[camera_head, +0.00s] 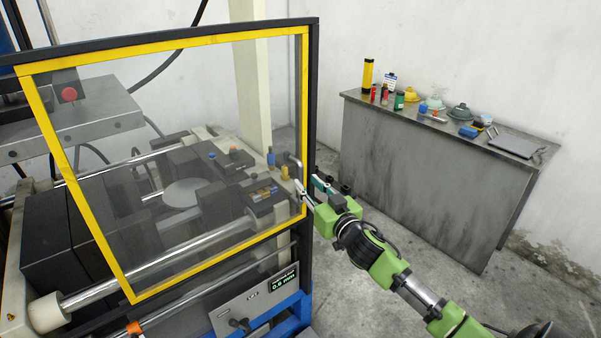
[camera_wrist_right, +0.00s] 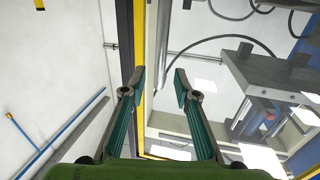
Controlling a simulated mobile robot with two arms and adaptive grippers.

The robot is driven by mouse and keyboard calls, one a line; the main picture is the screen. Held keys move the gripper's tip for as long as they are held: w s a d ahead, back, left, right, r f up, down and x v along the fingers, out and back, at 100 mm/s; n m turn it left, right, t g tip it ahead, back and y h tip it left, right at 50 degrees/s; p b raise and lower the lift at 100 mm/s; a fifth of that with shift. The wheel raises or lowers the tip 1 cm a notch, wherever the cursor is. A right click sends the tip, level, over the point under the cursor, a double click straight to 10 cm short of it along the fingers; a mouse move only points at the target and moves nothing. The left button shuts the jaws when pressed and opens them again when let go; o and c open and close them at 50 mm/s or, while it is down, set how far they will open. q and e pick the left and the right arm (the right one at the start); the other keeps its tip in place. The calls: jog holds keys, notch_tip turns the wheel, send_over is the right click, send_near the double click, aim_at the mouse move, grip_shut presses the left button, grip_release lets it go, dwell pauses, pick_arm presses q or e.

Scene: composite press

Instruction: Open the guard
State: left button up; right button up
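The guard (camera_head: 165,45) is a clear panel in a yellow frame on the front of the press, and it looks closed. A grey bent handle (camera_head: 293,163) sits at its right edge. My right gripper (camera_head: 308,184) is by the guard's right edge, just below and right of the handle. In the right wrist view my right gripper (camera_wrist_right: 160,77) is open, with its two fingers apart. A grey bar, probably the handle (camera_wrist_right: 162,45), shows between and beyond the fingertips; contact cannot be told. The yellow frame (camera_wrist_right: 138,35) runs beside the left finger. My left gripper is not in view.
Behind the panel are the press's rods and blocks, and a red button (camera_head: 69,94). A small display (camera_head: 283,281) is on the panel below. A grey cabinet (camera_head: 430,175) with bottles, masks and tools on top stands at the right. Floor between is clear.

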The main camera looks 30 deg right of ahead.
aim_at(302, 178)
jog(key=shift+w+d+p, duration=0.2)
jog(key=shift+w+p, duration=0.05)
jog(key=shift+w, duration=1.1)
jog(key=shift+w+d+p, duration=0.15)
jog(key=shift+w+p, duration=0.1)
jog(key=shift+w, duration=1.05)
jog(key=shift+c, duration=0.3)
grip_shut()
